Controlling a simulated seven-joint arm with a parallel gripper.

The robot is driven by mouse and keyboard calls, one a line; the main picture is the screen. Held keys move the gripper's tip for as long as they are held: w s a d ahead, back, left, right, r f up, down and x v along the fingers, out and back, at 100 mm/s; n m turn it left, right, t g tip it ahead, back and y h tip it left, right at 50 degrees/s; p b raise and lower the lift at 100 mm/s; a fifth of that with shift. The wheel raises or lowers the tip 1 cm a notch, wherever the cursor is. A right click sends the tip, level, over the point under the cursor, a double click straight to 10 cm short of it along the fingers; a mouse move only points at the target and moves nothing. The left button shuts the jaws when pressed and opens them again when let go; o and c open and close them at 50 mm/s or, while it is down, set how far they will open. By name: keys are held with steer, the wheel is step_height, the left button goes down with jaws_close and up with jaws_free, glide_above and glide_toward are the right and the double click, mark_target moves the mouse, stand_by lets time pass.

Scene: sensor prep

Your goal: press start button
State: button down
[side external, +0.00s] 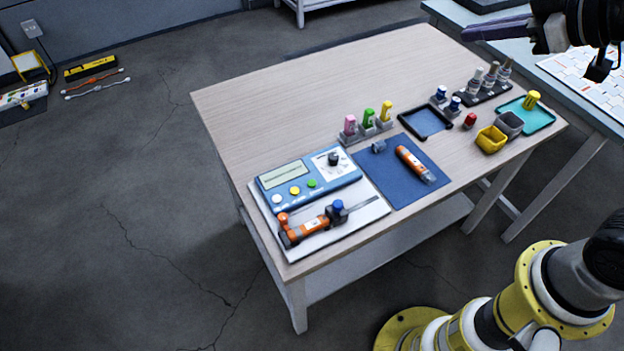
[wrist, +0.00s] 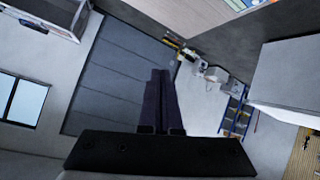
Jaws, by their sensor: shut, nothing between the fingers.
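A blue instrument (side external: 308,182) with a display sits at the table's near left corner. On its front are a white button (side external: 277,199), a yellow button (side external: 295,190) and a green button (side external: 312,183), plus a black knob (side external: 333,159) on a white panel. Any label marking the start button is too small to read. My gripper (side external: 468,32) is at the top right of the side view, raised and far from the instrument. Its dark fingers are together with nothing between them, and they also show closed in the wrist view (wrist: 160,75). The wrist view does not show the instrument.
In front of the instrument lie an orange tool (side external: 305,231) and a blue-capped part (side external: 338,208). A blue mat (side external: 405,187) with an orange device (side external: 415,165), coloured bottles (side external: 369,117), a black tray (side external: 426,122) and bins (side external: 491,139) stand to its right. The table's far left is clear.

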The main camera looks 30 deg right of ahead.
steer(key=w+a+f+n+t, duration=0.15)
steer(key=w+a, duration=0.25)
steer(key=w, duration=0.6)
steer(key=n+g, duration=0.4)
glide_above(312, 184)
step_height(312, 184, down, 26)
steer(key=shift+s+d+r, duration=0.25)
steer(key=shift+s+d, duration=0.1)
steer(key=shift+s, duration=0.1)
steer(key=shift+f, duration=4.4)
steer(key=shift+f, duration=0.15)
